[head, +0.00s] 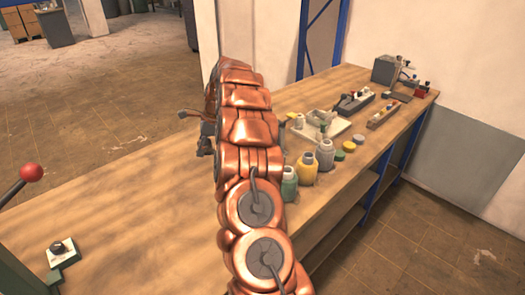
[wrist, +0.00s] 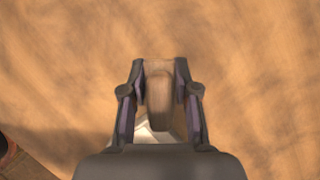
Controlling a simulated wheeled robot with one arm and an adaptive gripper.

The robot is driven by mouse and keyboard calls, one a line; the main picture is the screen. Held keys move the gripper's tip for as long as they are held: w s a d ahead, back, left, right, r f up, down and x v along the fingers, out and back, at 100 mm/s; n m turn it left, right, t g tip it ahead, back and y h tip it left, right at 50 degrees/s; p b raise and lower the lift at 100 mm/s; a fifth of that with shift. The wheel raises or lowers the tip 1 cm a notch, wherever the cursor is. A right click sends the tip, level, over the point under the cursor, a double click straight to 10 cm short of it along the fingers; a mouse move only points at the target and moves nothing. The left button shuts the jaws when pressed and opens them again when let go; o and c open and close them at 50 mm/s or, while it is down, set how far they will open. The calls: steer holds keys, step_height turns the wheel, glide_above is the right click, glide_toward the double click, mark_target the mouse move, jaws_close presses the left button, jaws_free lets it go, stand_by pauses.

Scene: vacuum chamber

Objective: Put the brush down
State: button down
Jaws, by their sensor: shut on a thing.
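The brush (wrist: 158,92) is in the wrist view, a brown, wood-coloured piece between the two dark fingers of my gripper (wrist: 160,70). My gripper is shut on it. A pale, whitish part shows below the brown piece, partly hidden by the gripper body; I cannot tell whether it belongs to the brush. Bare wooden tabletop fills the view behind; the gap between brush and table is unclear. In the head view, dark parts of my gripper (head: 206,136) show left of my copper arm, over the workbench (head: 130,212). The brush is not clear there.
Right of my arm, the bench holds several bottles, including a yellow one (head: 307,168), coloured lids (head: 345,146), a pale tray (head: 335,128) and a grey device (head: 385,70). The bench between is clear.

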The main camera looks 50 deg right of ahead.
steer(key=s+d+r+m+t+h+b, duration=0.15)
steer(key=d+m+h, duration=0.25)
steer(key=d+m, duration=0.8)
steer(key=shift+n, duration=0.4)
steer(key=f+p, duration=0.1)
steer(key=f, duration=0.2)
steer(key=f+p, duration=0.1)
steer(key=f, duration=0.2)
steer(key=f+p, duration=0.1)
steer(key=f, duration=0.2)
steer(key=shift+s+d+f, duration=0.2)
steer(key=shift+d, duration=0.2)
steer(key=shift+f, duration=0.1)
steer(key=c, duration=0.9)
jaws_free()
steer(key=shift+o, duration=0.2)
steer(key=b+v, duration=0.2)
steer(key=v, duration=1)
steer(key=shift+b, duration=0.4)
